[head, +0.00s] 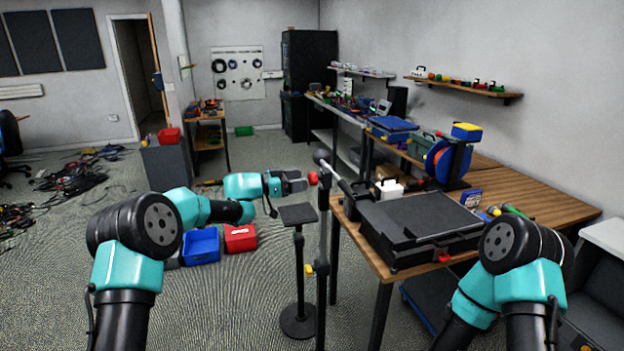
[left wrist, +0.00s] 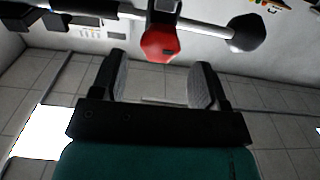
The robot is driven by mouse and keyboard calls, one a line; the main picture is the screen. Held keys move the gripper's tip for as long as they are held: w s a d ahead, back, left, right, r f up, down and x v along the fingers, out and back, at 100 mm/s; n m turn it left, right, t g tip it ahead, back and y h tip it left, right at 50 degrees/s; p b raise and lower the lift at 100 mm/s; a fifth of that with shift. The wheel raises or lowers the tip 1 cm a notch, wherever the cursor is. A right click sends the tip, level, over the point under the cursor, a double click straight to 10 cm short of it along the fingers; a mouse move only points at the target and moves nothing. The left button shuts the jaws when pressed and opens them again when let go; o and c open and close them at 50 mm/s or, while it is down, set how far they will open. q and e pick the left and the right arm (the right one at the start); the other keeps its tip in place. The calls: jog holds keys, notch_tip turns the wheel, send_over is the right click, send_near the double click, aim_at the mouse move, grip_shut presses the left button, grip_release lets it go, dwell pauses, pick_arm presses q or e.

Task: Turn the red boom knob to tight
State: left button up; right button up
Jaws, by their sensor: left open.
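The red boom knob (head: 312,178) sits on the upper part of a dark stand, beside the boom bar (head: 335,172). My left gripper (head: 300,181) is open and just left of the knob, pointing at it. In the left wrist view the red knob (left wrist: 160,42) is ahead of the open fingers (left wrist: 160,82), roughly centred between them and a little above. The fingers appear apart from the knob. A dark round boom end (left wrist: 247,32) shows to its right. My right gripper is not visible; only part of my right arm shows.
A small black-topped stand (head: 297,214) is just below my left gripper. A wooden workbench (head: 540,204) with a black case (head: 420,222) and a cable reel (head: 447,160) is at right. Blue (head: 201,246) and red (head: 240,238) bins are on the floor.

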aim_at(309, 178)
pick_arm(q)
jog(key=x, duration=0.4)
jog(key=shift+w+d, duration=0.1)
jog(key=shift+d, duration=0.3)
jog(key=c, duration=0.9)
